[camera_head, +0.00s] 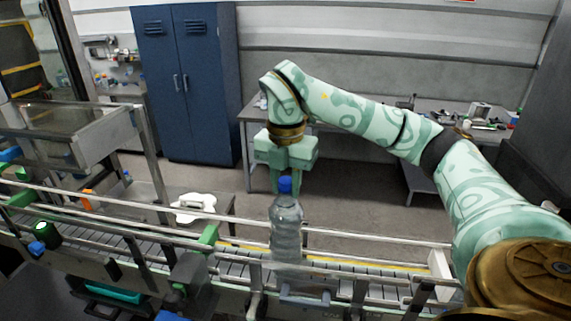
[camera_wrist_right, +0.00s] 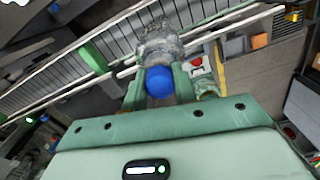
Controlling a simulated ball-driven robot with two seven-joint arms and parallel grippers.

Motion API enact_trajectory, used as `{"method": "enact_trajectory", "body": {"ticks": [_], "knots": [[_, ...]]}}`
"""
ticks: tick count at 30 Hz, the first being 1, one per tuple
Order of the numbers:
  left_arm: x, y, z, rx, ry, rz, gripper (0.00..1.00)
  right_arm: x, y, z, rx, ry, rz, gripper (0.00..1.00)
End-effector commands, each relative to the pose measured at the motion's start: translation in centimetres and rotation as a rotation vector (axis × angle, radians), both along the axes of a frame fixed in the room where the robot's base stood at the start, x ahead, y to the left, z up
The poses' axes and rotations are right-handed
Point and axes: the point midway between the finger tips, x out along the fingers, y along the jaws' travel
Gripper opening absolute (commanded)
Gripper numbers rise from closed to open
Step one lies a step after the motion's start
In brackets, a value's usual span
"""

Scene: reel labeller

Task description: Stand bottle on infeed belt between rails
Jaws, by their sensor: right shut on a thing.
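A clear plastic bottle (camera_head: 286,232) with a blue cap (camera_head: 285,185) stands about upright in the middle of the head view. My right gripper (camera_head: 287,190) points down and is shut on the bottle's top, around the cap. The right wrist view also shows the blue cap (camera_wrist_right: 159,80) between the fingers, with the clear body (camera_wrist_right: 160,42) beyond. The infeed belt (camera_head: 232,270) runs left to right between metal rails (camera_head: 385,241). The bottle overlaps belt and rails in the picture. I cannot tell whether its base touches the belt. My left gripper is out of view.
Green rail brackets (camera_head: 208,236) and a grey block (camera_head: 190,272) stand along the conveyor left of the bottle. A small low table with a white object (camera_head: 195,207) is behind the conveyor. A blue cabinet (camera_head: 187,85) and a workbench (camera_head: 420,122) stand farther back.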

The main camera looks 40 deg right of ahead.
Motion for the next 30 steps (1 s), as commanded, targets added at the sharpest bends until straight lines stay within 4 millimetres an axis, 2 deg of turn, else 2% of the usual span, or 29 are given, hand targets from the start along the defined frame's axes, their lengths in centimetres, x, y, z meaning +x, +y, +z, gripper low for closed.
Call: {"method": "enact_trajectory", "body": {"ticks": [2, 11, 23, 24, 26, 30], "knots": [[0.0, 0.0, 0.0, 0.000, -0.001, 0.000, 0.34, 0.0, 0.0, -0.3, 0.001, -0.003, 0.000, 0.00], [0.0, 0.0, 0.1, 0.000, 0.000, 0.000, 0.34, 0.0, 0.0, -4.1, 0.001, -0.002, -0.001, 0.00], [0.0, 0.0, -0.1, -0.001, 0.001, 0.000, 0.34, 0.0, 0.0, -4.6, 0.001, -0.004, 0.000, 0.00], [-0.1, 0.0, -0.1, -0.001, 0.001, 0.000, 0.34, 0.0, 0.0, -4.8, 0.000, -0.001, 0.000, 0.30], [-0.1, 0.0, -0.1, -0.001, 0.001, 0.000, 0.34, 0.0, 0.0, -4.7, 0.000, -0.001, 0.000, 0.47], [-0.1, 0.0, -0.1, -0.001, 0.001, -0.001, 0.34, 0.0, 0.0, -4.7, 0.000, 0.000, 0.000, 0.49]]}}
